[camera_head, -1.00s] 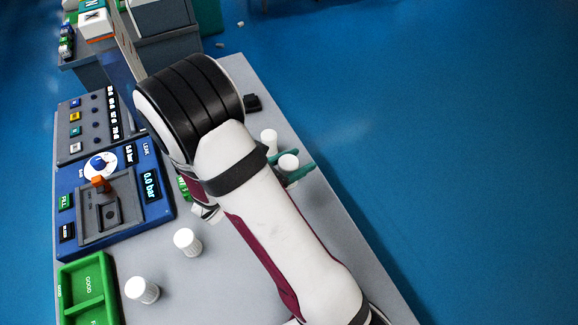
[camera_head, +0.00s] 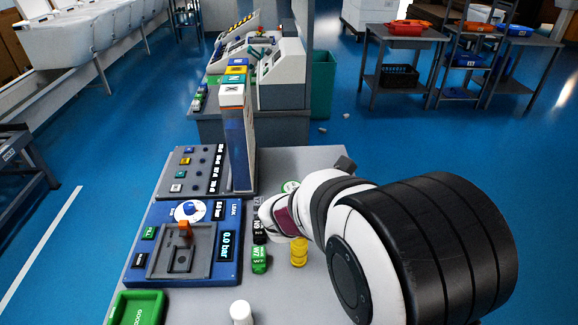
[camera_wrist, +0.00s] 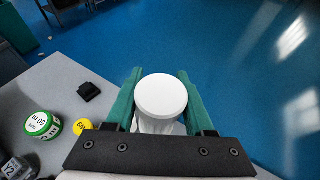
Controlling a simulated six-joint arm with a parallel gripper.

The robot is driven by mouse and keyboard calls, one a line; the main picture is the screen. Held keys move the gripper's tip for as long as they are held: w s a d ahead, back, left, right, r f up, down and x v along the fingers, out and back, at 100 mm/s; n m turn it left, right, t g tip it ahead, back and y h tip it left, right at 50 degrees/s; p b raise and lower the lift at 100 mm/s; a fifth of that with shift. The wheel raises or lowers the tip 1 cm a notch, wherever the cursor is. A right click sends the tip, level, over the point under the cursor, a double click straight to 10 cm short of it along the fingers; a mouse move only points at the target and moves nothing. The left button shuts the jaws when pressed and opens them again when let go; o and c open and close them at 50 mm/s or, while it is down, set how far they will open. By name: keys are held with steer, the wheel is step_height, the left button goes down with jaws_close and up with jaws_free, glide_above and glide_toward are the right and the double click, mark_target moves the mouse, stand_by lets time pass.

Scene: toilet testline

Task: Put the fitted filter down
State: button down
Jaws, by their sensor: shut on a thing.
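The filter (camera_wrist: 161,97) shows in the wrist view as a white piece with a flat round top. It stands between the two green fingers of my gripper (camera_wrist: 160,105), which is shut on it. Its lower part is mostly hidden by the gripper's dark bar. The grey bench top (camera_wrist: 60,80) lies to the left in that view, with blue floor behind the filter. I cannot tell whether its bottom touches the bench. In the head view my arm hides both gripper and filter.
A black block (camera_wrist: 89,91), a green-and-white roll (camera_wrist: 42,124) and a yellow piece (camera_wrist: 83,125) stand left of the gripper. The head view shows a blue test panel (camera_head: 222,270), a green tray (camera_head: 118,302) and a white capped piece (camera_head: 241,312). A tall narrow box (camera_head: 237,140) rises behind.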

steer(key=w+a+n+t+y, duration=0.1)
steer(key=w+n+t+y, duration=0.35)
steer(key=w, duration=0.85)
steer(key=w+a+n+t+y, duration=0.25)
steer(key=w+n+y, duration=0.3)
steer(key=w, duration=0.65)
steer(key=shift+h, duration=0.4)
steer(key=w+a+f, duration=0.2)
steer(key=a+f, duration=0.1)
steer(key=f, duration=0.1)
steer(key=w+a+f, duration=0.1)
steer(key=a+f, duration=0.2)
steer(key=f, duration=0.1)
steer(key=w+a+f, duration=0.2)
steer(key=a+f, duration=0.1)
steer(key=f, duration=0.1)
steer(key=shift+w+a+f, duration=0.1)
steer(key=shift+w, duration=0.2)
glide_above(294, 181)
steer(key=shift+s+f, duration=0.1)
steer(key=shift+f, duration=2.1)
steer(key=shift+c, duration=1.4)
jaws_free()
steer(key=shift+f, duration=0.15)
